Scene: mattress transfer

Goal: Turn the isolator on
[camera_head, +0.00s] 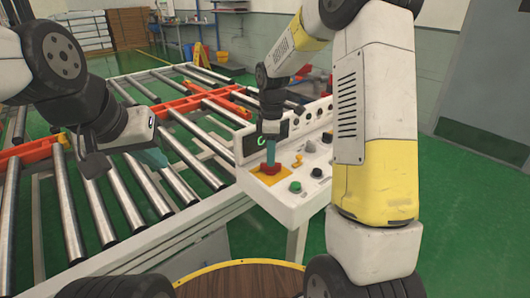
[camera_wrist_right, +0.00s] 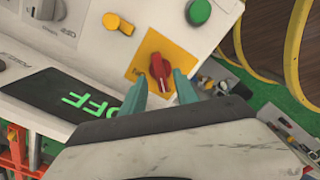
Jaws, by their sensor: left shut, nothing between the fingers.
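The isolator is a red rotary knob (camera_head: 270,169) on a yellow plate (camera_head: 271,178) at the left end of a pale control panel (camera_head: 318,198). My right gripper (camera_head: 270,157) is directly above the knob. Its teal fingers (camera_wrist_right: 160,92) are apart, one on each side of the knob; I cannot tell whether they touch it. A dark display (camera_wrist_right: 83,103) beside the plate reads OFF in green. My left gripper (camera_head: 151,158) is shut and empty over the rollers.
A green button (camera_head: 295,187), a yellow switch (camera_head: 297,161) and dark knobs are close to the isolator on the panel. A roller conveyor (camera_head: 180,212) with orange rails fills the left and middle. A wooden round top with a yellow rim (camera_head: 240,265) is at the front.

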